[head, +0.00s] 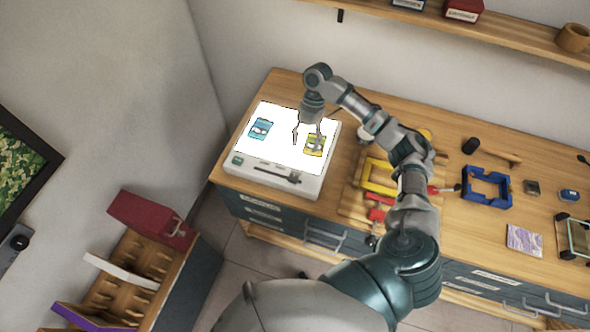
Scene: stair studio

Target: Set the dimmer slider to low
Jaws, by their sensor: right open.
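A white light box (328,160) sits on the left end of the wooden workbench, its top panel glowing bright white. A dimmer slider (272,171) runs along its front face as a dark slot, with a dark knob (293,177) towards the right end. A small green element (237,160) is at the left of that face. My right gripper (308,140) is open and points down over the right part of the glowing panel, behind the slider. It holds nothing; I cannot tell whether its fingertips touch the panel. My left gripper is not in view.
A blue card (260,128) and a yellow card (314,146) lie on the panel. Right of the box are a yellow clamp (378,178), a blue frame (486,186) and a mallet (490,150). A shelf (500,32) runs above. An open case (130,262) stands lower left.

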